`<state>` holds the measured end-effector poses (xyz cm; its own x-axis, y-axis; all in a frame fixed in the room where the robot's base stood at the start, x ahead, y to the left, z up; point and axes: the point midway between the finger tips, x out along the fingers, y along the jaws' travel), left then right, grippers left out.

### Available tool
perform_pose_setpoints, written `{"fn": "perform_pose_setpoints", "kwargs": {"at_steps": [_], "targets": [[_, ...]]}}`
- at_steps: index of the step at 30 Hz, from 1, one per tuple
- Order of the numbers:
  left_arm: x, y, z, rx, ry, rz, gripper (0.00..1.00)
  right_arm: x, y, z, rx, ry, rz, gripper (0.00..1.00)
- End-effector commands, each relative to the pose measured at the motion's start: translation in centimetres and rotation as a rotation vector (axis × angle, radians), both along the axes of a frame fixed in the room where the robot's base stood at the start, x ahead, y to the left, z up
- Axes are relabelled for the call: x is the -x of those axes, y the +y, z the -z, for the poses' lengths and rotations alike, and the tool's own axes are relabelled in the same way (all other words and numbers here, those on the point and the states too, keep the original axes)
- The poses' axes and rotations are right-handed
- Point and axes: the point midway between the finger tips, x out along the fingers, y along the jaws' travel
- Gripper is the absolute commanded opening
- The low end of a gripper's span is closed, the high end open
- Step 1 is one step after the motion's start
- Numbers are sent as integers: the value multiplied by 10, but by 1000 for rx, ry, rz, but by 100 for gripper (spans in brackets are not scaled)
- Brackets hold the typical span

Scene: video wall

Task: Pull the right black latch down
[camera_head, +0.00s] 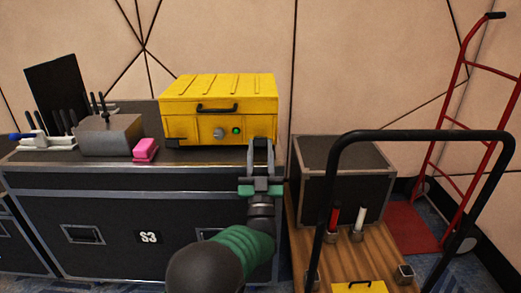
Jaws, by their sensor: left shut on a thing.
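A yellow case (219,108) stands on top of a large black case, with a black handle (217,107), a grey knob (218,133) and a green button (236,130) on its front. A small black piece (172,143) shows at its lower left corner. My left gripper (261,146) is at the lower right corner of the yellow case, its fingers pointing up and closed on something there. The right black latch is at that corner and is mostly hidden by the fingers. My right gripper is not in view.
To the right are a wooden cart with a black rail (422,133) and a red hand truck (456,85).

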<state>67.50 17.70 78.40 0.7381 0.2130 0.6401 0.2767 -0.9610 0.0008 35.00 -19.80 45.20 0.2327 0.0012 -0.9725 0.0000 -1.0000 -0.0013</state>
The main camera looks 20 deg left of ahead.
Motion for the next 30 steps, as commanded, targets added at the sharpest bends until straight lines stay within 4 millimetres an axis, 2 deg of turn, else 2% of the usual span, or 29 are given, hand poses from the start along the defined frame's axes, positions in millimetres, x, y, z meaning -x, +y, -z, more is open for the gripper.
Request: {"fn": "perform_pose_setpoints", "kwargs": {"at_steps": [1,5,6,13,17,20,30], "targets": [[-2,-1,8,0,21,2,38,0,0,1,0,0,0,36],[-2,0,6,0,16,2,55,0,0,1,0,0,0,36],[-1,0,5,0,13,1,56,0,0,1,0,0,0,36],[0,0,3,0,8,1,56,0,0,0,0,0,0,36],[5,-2,11,1,9,2,56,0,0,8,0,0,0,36],[19,-6,26,1,9,2,56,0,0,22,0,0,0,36],[91,-27,92,1,11,3,56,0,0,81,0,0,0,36]]}}
